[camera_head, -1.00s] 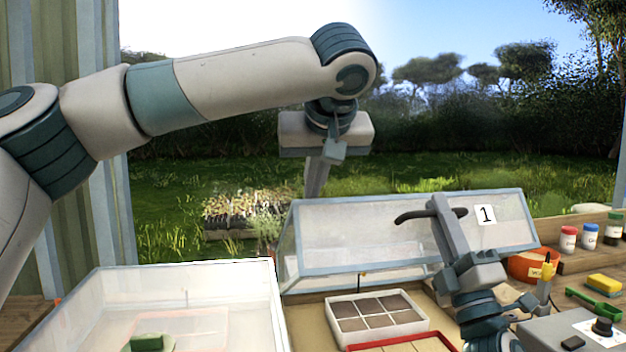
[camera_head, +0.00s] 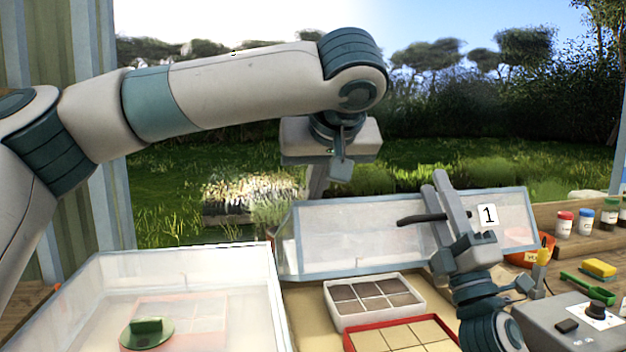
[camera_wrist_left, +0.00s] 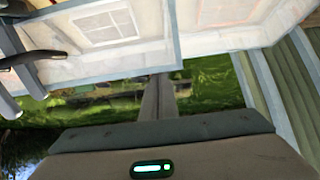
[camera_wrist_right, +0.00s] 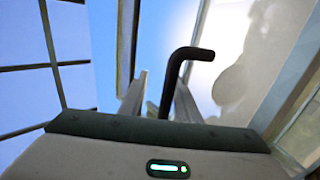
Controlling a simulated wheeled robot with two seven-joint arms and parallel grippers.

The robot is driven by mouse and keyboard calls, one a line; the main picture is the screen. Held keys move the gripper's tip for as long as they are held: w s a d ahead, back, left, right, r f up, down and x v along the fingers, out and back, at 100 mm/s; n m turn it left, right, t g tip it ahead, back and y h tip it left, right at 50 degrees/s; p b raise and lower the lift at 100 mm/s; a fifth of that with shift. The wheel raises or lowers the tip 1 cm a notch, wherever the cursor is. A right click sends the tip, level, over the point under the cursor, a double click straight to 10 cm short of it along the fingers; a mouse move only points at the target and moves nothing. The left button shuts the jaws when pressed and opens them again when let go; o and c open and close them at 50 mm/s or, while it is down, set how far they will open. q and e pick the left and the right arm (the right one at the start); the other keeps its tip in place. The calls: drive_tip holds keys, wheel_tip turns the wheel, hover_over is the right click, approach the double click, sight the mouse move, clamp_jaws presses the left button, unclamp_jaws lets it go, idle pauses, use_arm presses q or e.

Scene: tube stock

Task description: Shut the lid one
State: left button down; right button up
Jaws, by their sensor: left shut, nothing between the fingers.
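Lid one (camera_head: 340,235) is a pale translucent panel with a grey-blue frame and a "1" label. It stands raised and tilted at the back of its box. Its dark bent handle (camera_head: 415,218) sticks out near the middle. My right gripper (camera_head: 436,190) is open at the handle; in the right wrist view the handle (camera_wrist_right: 172,75) shows between the spread fingers (camera_wrist_right: 158,95). I cannot tell whether they touch it. My left gripper (camera_head: 317,182) is shut and empty, pointing down behind the lid's upper left edge. Its closed fingers show in the left wrist view (camera_wrist_left: 158,100).
Under the lid are a white sectioned tray (camera_head: 375,322) and a red-rimmed tray (camera_head: 347,338). A second translucent-sided box (camera_head: 190,270) with a green disc-shaped piece (camera_head: 147,335) is at left. A grey control box (camera_head: 550,330), green scoop (camera_head: 588,288) and yellow sponge (camera_head: 598,268) sit right.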

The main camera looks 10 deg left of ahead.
use_arm(q)
drive_tip(key=shift+w+a+r, duration=0.1)
drive_tip(key=shift+r, duration=0.1)
use_arm(e)
drive_tip(key=shift+f, duration=0.25)
drive_tip(key=shift+v, duration=0.8)
use_arm(q)
drive_tip(key=shift+r, duration=0.1)
use_arm(e)
drive_tip(key=v, duration=1)
drive_tip(key=shift+s, duration=0.1)
